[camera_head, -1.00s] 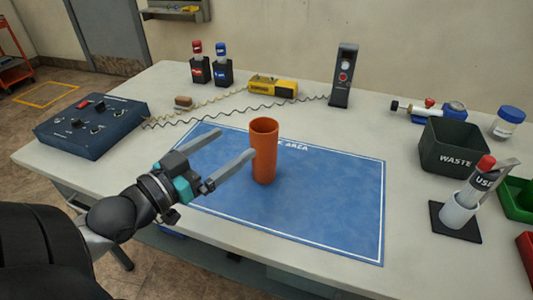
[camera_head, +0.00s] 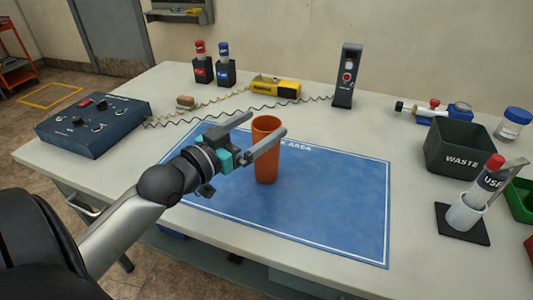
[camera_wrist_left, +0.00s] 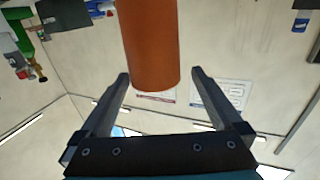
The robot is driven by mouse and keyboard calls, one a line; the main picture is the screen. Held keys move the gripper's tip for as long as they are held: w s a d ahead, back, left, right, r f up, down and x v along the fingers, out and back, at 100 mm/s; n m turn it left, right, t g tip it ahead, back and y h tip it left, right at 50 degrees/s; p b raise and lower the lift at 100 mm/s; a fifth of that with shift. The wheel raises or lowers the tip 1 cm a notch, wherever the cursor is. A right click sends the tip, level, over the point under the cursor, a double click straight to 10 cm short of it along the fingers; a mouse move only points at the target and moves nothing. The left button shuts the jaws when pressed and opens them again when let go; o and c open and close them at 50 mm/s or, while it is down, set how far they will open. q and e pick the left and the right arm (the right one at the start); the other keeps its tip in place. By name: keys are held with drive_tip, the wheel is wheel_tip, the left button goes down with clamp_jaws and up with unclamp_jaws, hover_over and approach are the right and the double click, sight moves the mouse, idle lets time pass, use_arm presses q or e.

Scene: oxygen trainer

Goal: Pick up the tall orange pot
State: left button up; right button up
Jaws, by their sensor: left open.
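The tall orange pot (camera_head: 267,168) stands upright on the blue work mat (camera_head: 340,205). My left gripper (camera_head: 267,122) is open at the pot's upper part. Its near finger crosses in front of the pot just below the rim, and its far finger reaches toward the back left of the rim. In the left wrist view the pot (camera_wrist_left: 151,45) shows between the tips of the two spread fingers (camera_wrist_left: 160,76). I cannot tell whether either finger touches it. My right gripper is not in view.
A dark control box (camera_head: 95,125) sits at the left, with cables running to a yellow device (camera_head: 275,87). A black upright unit (camera_head: 347,75) stands behind. A waste bin (camera_head: 460,148) and a holder (camera_head: 465,212) are at the right. The mat right of the pot is clear.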

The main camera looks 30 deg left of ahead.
sight(275, 121)
use_arm(q)
drive_tip(key=shift+w+f, duration=0.1)
drive_tip(key=shift+w, duration=0.15)
drive_tip(key=shift+w+d+f+b, duration=0.15)
drive_tip(key=shift+w+d+b, duration=0.15)
drive_tip(key=shift+w, duration=0.35)
drive_tip(key=shift+w+d+f+b, duration=0.2)
drive_tip(key=shift+w+b, duration=0.15)
drive_tip(key=shift+w, duration=0.25)
drive_tip(key=shift+w+d+r, duration=0.1)
drive_tip(key=shift+w+d, duration=0.05)
drive_tip(key=shift+w, duration=0.8)
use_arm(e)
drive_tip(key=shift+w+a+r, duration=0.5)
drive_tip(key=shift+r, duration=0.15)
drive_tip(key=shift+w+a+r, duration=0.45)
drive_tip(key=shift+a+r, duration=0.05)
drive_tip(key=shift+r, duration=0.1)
use_arm(q)
drive_tip(key=shift+c, duration=0.2)
clamp_jaws()
